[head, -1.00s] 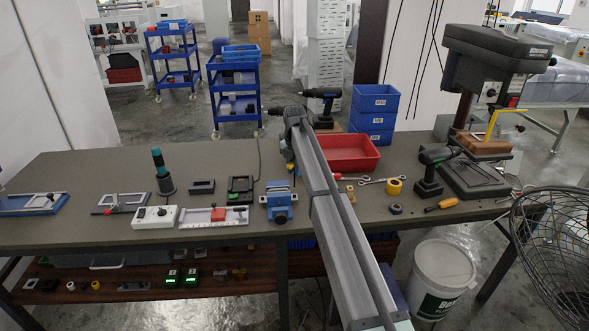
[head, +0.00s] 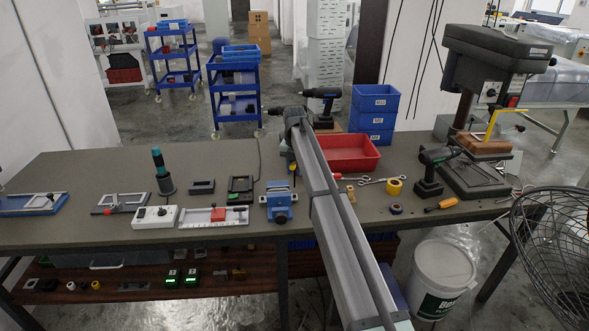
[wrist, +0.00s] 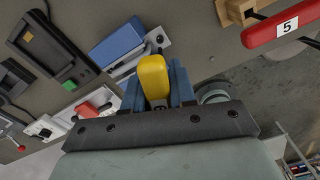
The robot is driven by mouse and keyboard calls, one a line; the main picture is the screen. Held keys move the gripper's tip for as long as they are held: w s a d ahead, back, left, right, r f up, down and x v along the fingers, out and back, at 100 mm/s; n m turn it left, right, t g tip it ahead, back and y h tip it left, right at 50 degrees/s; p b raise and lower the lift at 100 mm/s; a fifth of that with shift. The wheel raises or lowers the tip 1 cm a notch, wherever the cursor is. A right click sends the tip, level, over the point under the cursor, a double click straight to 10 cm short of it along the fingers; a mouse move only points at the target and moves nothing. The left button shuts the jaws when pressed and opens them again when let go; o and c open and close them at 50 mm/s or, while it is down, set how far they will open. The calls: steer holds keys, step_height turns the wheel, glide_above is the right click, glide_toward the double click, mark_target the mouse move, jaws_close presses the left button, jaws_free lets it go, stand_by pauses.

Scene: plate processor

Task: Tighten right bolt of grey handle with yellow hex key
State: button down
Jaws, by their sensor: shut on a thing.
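My gripper (wrist: 155,95) has blue fingers shut on the rounded yellow handle of the hex key (wrist: 153,75) in the wrist view. The shaft and tip of the key are hidden behind its handle. Past it lies a blue vise (wrist: 117,43) with a light grey metal part (wrist: 148,48) that has a dark round spot near its right end. I cannot tell whether this part is the grey handle, or whether the key touches a bolt. In the head view the vise (head: 279,206) stands at the table's front edge, and my gripper is just behind it, mostly hidden by my arm.
A black charger (wrist: 52,42) and a white device with a red block (wrist: 88,107) are left of the vise. A red handle marked 5 (wrist: 285,25) is at upper right. In the head view, a red bin (head: 350,155) and a cordless drill (head: 432,170) are right of my arm.

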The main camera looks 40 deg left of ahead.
steer(key=shift+f, duration=0.15)
steer(key=shift+f, duration=1.5)
steer(key=shift+f, duration=0.3)
steer(key=shift+r, duration=0.1)
steer(key=shift+r, duration=1.9)
steer(key=shift+f, duration=0.2)
steer(key=shift+f, duration=1.5)
steer(key=shift+f, duration=0.2)
